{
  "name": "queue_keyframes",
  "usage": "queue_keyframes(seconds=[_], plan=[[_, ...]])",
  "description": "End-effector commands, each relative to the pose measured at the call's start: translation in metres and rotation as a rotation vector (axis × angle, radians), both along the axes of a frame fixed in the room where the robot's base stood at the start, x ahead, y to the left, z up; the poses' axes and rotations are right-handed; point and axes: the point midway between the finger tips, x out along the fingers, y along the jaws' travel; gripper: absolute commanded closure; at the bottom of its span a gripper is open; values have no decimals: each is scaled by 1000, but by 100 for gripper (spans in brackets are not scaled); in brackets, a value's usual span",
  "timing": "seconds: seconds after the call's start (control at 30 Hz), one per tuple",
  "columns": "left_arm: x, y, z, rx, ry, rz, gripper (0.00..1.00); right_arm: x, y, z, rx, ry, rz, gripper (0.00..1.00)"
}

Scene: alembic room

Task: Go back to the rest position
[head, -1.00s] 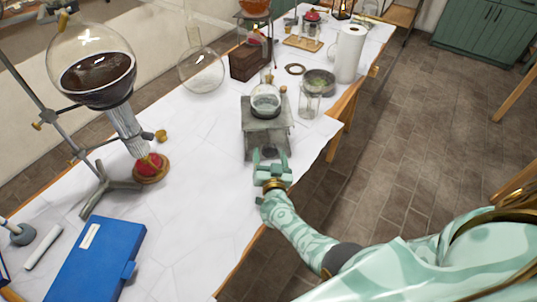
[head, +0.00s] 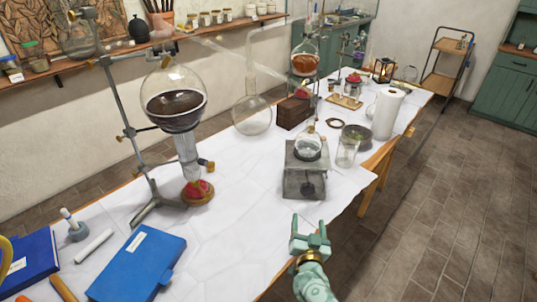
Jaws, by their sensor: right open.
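My right gripper (head: 310,238) shows at the bottom middle of the head view, near the table's front edge. Its fingers are apart and nothing is between them. A grey metal stand (head: 305,178) with a round glass flask (head: 307,147) on top sits on the table beyond it, with a gap between. My left gripper is out of the picture.
The long white-covered table (head: 235,225) carries a large flask of dark liquid (head: 173,100) on a clamp stand, a blue box (head: 137,262), a glass beaker (head: 347,152) and a white jug (head: 387,114). The tiled floor (head: 430,210) at right is clear.

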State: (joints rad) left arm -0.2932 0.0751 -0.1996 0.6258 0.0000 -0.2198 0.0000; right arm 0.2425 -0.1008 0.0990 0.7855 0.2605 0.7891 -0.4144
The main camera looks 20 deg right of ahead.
Motion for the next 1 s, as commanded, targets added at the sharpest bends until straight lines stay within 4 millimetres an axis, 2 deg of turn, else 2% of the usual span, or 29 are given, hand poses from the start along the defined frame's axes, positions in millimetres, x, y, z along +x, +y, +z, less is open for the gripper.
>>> queue_keyframes(seconds=[0.17, 0.27, 0.33, 0.47, 0.57, 0.7, 1.0], plan=[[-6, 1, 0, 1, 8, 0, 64, -1, 4, 1, -31, 31, 52, 30], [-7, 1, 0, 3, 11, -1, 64, -6, 14, 2, -107, 117, 170, 30], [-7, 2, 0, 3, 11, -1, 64, -18, 23, 3, -193, 214, 278, 30], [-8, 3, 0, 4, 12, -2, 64, -61, 37, 8, -389, 456, 458, 30], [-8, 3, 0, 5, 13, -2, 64, -101, 37, 17, -531, 639, 532, 30], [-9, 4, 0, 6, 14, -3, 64, -147, 27, 37, -670, 828, 560, 30], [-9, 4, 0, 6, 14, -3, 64, -220, 0, 84, -848, 1091, 522, 30]])
